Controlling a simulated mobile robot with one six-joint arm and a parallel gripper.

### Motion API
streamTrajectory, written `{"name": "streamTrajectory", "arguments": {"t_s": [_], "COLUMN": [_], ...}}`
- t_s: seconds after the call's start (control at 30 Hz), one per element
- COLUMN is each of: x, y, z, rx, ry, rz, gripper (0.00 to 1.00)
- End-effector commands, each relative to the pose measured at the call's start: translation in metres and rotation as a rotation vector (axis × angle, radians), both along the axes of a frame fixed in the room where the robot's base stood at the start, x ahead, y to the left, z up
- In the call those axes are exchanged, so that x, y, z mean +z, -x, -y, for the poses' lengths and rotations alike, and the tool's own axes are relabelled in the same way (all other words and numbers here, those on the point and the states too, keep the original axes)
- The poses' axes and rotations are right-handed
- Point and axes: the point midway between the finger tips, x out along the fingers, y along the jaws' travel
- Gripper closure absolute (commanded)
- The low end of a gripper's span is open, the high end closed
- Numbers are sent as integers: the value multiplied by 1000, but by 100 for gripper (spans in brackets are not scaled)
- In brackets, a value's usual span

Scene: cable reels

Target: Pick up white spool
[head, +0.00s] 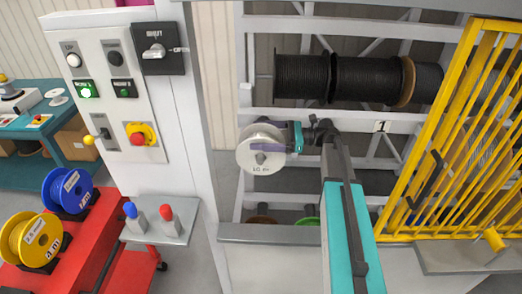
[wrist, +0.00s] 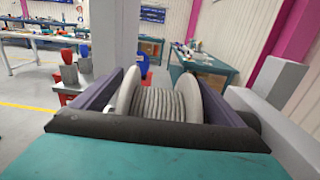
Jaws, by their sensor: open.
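The white spool (head: 249,164) hangs at the left end of the rack in the head view, flange toward me with a "10 m" label. In the wrist view the spool (wrist: 157,103) shows two pale flanges and grey cable wound between them. My gripper (head: 275,146) is at the spool from the right, one dark purple finger lying across its face. In the wrist view my fingers stand on either side of the spool, the jaws open around it. Whether either finger touches a flange I cannot tell.
Black cable reels (head: 302,78) sit on the rack above. A yellow barred guard (head: 455,140) stands right. A white control panel (head: 112,125) is left, with a shelf (head: 160,232) holding blue and red knobs. Blue (head: 68,190) and yellow (head: 30,238) spools rest on a red cart.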

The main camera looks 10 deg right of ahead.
Motion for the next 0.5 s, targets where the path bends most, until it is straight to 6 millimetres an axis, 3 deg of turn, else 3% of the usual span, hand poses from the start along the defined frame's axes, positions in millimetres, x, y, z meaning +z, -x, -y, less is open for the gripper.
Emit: {"name": "streamTrajectory", "arguments": {"t_s": [0.17, 0.5], "x": [0, 0], "y": [0, 0], "z": [0, 0], "rx": [0, 0], "ry": [0, 0], "rz": [0, 0], "gripper": [11, 69]}}
